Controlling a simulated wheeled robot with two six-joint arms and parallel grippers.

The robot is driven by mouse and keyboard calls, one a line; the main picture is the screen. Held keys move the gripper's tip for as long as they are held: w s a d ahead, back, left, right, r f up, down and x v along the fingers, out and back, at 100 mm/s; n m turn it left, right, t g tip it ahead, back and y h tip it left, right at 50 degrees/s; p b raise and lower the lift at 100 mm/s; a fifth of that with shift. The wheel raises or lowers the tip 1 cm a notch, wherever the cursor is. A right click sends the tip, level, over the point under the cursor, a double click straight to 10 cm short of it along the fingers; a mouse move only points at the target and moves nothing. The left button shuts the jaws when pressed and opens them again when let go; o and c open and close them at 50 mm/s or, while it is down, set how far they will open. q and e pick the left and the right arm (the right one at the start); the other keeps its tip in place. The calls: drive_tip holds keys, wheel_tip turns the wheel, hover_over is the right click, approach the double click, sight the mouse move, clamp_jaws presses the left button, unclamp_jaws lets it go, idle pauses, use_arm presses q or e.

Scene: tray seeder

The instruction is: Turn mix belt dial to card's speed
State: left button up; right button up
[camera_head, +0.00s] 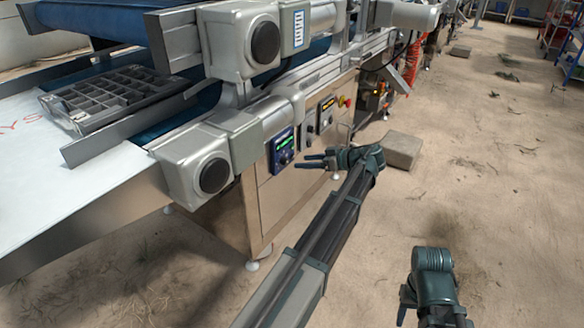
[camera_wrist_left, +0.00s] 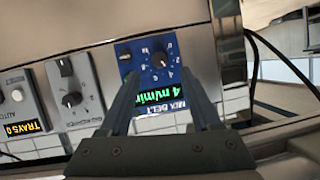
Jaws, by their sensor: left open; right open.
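The blue mix belt panel (camera_head: 282,150) is on the steel cabinet front. In the left wrist view it appears upside down, with a black dial (camera_wrist_left: 160,60) ringed by white numbers. Its green display (camera_wrist_left: 160,92) starts with 4 and seems to read m/min. My left gripper (camera_head: 301,161) is open just in front of the panel. In the left wrist view its two fingers (camera_wrist_left: 160,74) stand either side of the dial, apart from each other; contact cannot be told. My right gripper (camera_head: 404,303) is low at the right, away from the panel. I cannot identify a readable speed card.
A grey dial module (camera_wrist_left: 75,92) and a module with a yellow TRAYS display (camera_wrist_left: 22,128) sit beside the blue panel. A red button (camera_head: 345,102) is further along. A motor housing (camera_head: 200,170) juts out left of the panel. The floor at right is mostly open.

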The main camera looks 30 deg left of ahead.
sight(288, 163)
use_arm(q)
drive_tip(key=shift+b+x, duration=0.9)
drive_tip(key=shift+x, duration=2.15)
clamp_jaws()
